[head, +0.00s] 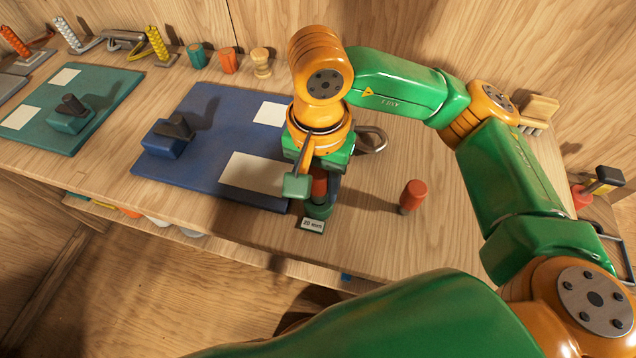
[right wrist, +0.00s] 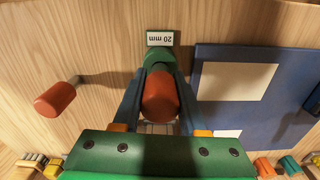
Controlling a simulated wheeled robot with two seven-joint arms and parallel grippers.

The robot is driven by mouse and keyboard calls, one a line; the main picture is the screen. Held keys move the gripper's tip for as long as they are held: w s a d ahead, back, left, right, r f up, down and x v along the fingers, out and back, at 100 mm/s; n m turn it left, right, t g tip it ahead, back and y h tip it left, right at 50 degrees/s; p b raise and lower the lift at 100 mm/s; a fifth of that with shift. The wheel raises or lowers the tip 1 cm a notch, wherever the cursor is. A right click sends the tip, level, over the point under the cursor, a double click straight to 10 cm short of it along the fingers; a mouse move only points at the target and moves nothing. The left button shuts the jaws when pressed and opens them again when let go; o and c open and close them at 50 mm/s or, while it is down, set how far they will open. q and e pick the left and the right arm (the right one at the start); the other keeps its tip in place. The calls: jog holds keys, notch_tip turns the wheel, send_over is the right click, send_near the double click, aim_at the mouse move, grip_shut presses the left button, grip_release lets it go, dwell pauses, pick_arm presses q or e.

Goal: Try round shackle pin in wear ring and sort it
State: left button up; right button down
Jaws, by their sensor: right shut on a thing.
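My right gripper (head: 320,194) is shut on a red-capped round pin (right wrist: 160,94), pointing down at the bench's front part. The pin's red side also shows in the head view (head: 320,182). A green round ring piece (head: 318,212), the likely wear ring, stands directly under the pin; it also shows in the right wrist view (right wrist: 163,56). A label reading 20 mm (head: 312,225) lies in front of it. The pin's lower end is hidden, so I cannot tell whether it is inside the ring. My left gripper is out of view.
A second red-capped pin (head: 412,194) stands to the right. A blue mat (head: 212,115) with white patches and a blue block (head: 165,140) lies left. A teal mat (head: 112,85) lies farther left. Small pegs (head: 228,62) line the back wall. Bench is clear around the second pin.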

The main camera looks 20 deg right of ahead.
jog(key=shift+f, duration=0.2)
dwell(0.5)
jog(key=shift+b, duration=0.5)
jog(key=shift+f+b, duration=0.1)
jog(key=shift+b, duration=0.2)
jog(key=shift+b, duration=0.45)
jog(key=shift+s+a+r, duration=0.1)
jog(key=shift+r, duration=0.2)
dwell(0.3)
jog(key=shift+f, duration=0.2)
dwell(0.5)
jog(key=shift+b, duration=0.65)
jog(key=shift+s+f, duration=0.1)
jog(key=shift+f, duration=0.05)
dwell(1.0)
